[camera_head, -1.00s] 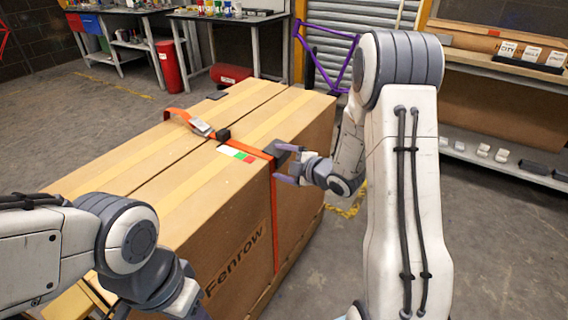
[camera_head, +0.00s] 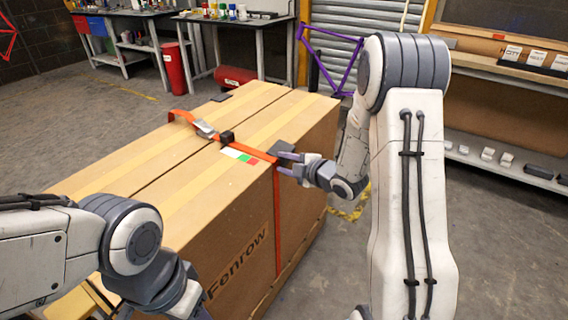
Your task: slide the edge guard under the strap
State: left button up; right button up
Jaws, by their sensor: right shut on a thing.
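A large cardboard box (camera_head: 200,240) marked "Fenrow" fills the middle. An orange strap (camera_head: 277,220) crosses its top and runs down the near right side. A metal buckle (camera_head: 204,129) and a small black block (camera_head: 227,137) sit along the strap on top. The dark grey edge guard (camera_head: 281,147) is at the box's right top edge, beside the strap; whether any of it lies under the strap is unclear. My right gripper (camera_head: 288,163) is shut on the edge guard, from the right. My left arm comes in at lower left; its fingertips are out of frame.
A red-and-green label (camera_head: 240,155) is beside the strap. Shelving (camera_head: 500,165) stands at right, workbenches (camera_head: 240,22) and a red bin (camera_head: 174,68) behind.

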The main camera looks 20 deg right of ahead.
aim_at(268, 172)
jog(key=shift+s+a+f+b, duration=0.3)
jog(key=shift+s+a+b, duration=0.15)
jog(key=shift+s+a, duration=0.55)
jog(key=shift+s+a+f+b, duration=0.25)
jog(key=shift+s+a+b, duration=0.2)
jog(key=shift+s+a, duration=0.5)
jog(key=shift+w+a, duration=0.2)
jog(key=o, duration=1.1)
jog(key=shift+w+r, duration=0.1)
jog(key=shift+d+r, duration=0.1)
jog(key=shift+d, duration=0.05)
